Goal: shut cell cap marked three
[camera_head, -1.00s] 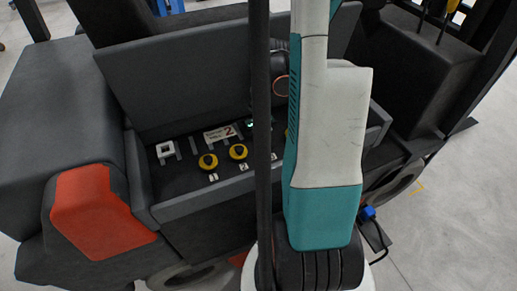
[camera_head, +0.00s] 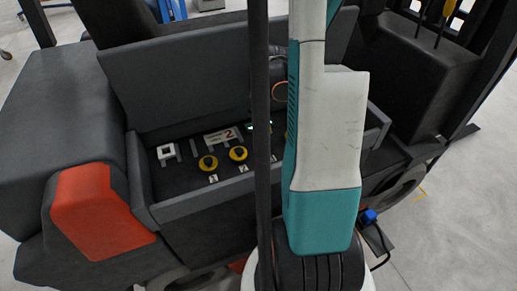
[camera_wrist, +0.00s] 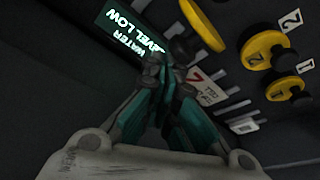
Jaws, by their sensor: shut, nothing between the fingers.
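Two yellow caps, (camera_head: 208,163) and (camera_head: 238,153), sit in the dark compartment beside number tags. In the wrist view, a larger yellow cap (camera_wrist: 203,25) is at the top edge, seen at a slant; no tag shows beside it, so its number cannot be read. The caps near tags 2 (camera_wrist: 264,50) and 1 (camera_wrist: 289,83) are to its right. My gripper (camera_wrist: 168,62) is shut and empty, with its tips below and left of the larger cap. I cannot tell if they touch anything. My arm hides part of the compartment in the head view.
A lit green "water level low" display (camera_wrist: 133,38) is left of the fingertips. A raised dark lid (camera_head: 175,85) stands behind the compartment, and its front wall (camera_head: 205,205) is low. A white label plate (camera_head: 222,136) lies inside.

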